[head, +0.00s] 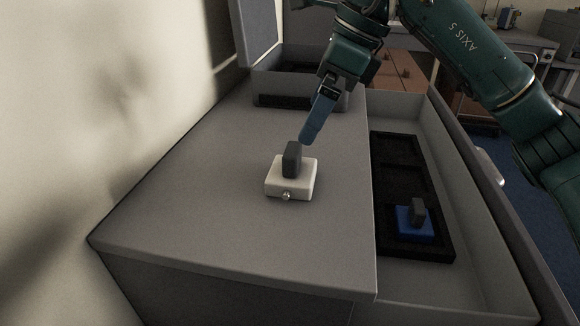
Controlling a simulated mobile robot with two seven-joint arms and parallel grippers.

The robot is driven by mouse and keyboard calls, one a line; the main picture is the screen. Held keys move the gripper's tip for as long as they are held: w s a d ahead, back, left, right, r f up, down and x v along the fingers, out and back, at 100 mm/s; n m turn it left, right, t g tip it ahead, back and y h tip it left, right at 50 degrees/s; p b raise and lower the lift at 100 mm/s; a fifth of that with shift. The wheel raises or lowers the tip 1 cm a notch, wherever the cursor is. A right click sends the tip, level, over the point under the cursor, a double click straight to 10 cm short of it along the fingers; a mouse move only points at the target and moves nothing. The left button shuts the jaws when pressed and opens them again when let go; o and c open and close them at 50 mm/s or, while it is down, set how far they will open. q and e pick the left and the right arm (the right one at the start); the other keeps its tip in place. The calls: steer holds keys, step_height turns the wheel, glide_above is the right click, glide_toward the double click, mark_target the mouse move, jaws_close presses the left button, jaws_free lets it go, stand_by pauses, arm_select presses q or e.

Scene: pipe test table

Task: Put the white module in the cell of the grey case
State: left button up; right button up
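The white module (289,184) is a square block with a dark grip (292,158) standing on top and a small round silver knob on its near side. It sits on the grey cabinet top. My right gripper (308,138) comes from the upper right, its blue fingers tilted down, with the tip just above and right of the grip. I see the fingers nearly edge-on, so their opening and any contact are unclear. The grey case (257,84) stands behind with its lid (257,25) raised and black lining inside; its cell is partly hidden by my arm. My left gripper is out of view.
An open drawer (407,283) on the right holds a black tray (402,188) with cells; a blue module (414,224) with a grey grip sits in the near one. A wall borders the left. The cabinet top (220,235) is clear around the white module.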

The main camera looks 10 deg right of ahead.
mark_target(293, 149)
steer(key=x, duration=1)
steer(key=shift+a+f+b, duration=0.15)
steer(key=shift+a+b, duration=0.15)
steer(key=shift+a, duration=0.1)
steer(key=shift+c, duration=0.2)
steer(key=c, duration=1.1)
